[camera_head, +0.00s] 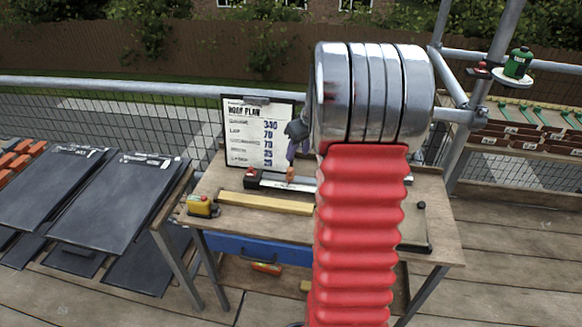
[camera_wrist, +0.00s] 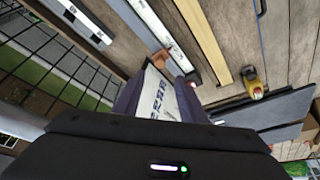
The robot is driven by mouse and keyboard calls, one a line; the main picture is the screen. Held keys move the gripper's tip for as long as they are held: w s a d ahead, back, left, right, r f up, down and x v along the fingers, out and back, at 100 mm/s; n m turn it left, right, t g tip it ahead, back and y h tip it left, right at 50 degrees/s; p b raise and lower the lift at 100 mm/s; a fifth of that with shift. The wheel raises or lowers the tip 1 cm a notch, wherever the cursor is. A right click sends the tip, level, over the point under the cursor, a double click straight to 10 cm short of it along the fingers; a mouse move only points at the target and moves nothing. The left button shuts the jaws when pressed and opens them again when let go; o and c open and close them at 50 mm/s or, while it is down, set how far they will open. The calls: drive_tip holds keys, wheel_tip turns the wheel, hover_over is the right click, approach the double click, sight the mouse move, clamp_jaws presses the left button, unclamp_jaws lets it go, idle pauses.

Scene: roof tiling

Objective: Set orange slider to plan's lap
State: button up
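The roof plan board (camera_head: 258,132) stands at the back of the bench, and its lap line appears to read 70. A pale rule (camera_head: 272,183) with a red end lies in front of it. The small orange slider (camera_head: 290,174) sits at this rule. In the wrist view the slider (camera_wrist: 161,58) is just beyond the fingertips, beside the rule (camera_wrist: 158,30). My gripper (camera_head: 297,140) is above the slider, partly hidden by my arm.
A yellow batten (camera_head: 265,203) lies along the bench (camera_head: 230,222) in front of the rule, with a yellow tape measure (camera_head: 200,206) to the left. Dark slates (camera_head: 115,200) are stacked at left. My red arm hides much of the bench's right half.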

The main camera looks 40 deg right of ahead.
sight(291, 169)
drive_tip(key=x, duration=0.9)
drive_tip(key=shift+w+f, duration=0.15)
drive_tip(key=shift+f, duration=0.2)
drive_tip(key=shift+c, duration=0.2)
clamp_jaws()
